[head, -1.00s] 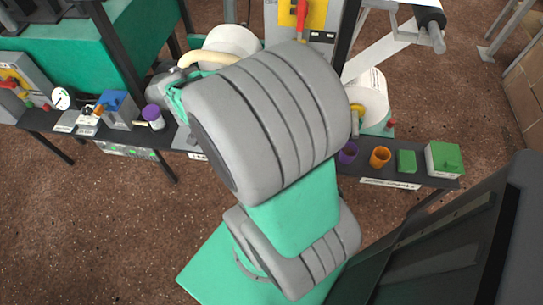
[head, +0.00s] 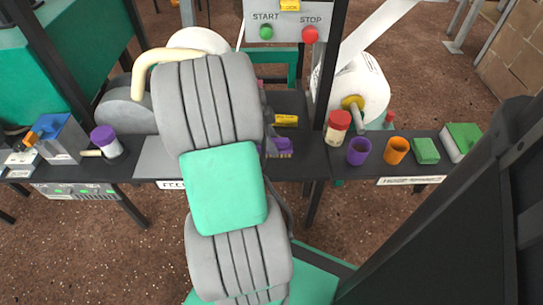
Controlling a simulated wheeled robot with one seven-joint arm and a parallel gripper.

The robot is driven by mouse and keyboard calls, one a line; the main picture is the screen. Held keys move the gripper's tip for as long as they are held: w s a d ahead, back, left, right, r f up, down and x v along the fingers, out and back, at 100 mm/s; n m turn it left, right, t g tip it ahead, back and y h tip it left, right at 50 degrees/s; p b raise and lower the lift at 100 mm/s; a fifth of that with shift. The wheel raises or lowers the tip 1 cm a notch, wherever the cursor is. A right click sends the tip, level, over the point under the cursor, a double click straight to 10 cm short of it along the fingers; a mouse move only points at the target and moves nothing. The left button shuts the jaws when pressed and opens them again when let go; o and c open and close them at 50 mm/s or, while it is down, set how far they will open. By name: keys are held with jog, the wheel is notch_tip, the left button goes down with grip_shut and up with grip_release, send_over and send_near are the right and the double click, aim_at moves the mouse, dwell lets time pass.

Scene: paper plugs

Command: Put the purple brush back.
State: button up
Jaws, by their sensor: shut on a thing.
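A purple brush (head: 281,147) shows in the head view just right of my big grey arm joint, over the dark bench. Its bristles are at the lower right; its left part is hidden by my arm. My gripper is hidden behind my arm, so I cannot see whether it touches the brush. A purple cup (head: 359,152) stands on the bench to the right of the brush. An orange cup (head: 397,151) stands beside it on the right.
A red-lidded jar (head: 337,128) stands left of the purple cup. A green block (head: 426,151) and a green-topped box (head: 462,141) are further right. A purple-lidded jar (head: 105,141) is at the left. A control box (head: 289,22) and a white roll (head: 362,88) stand behind.

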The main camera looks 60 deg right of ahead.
jog(key=shift+f+b, duration=0.8)
jog(key=shift+f, duration=1.35)
jog(key=o, duration=1.2)
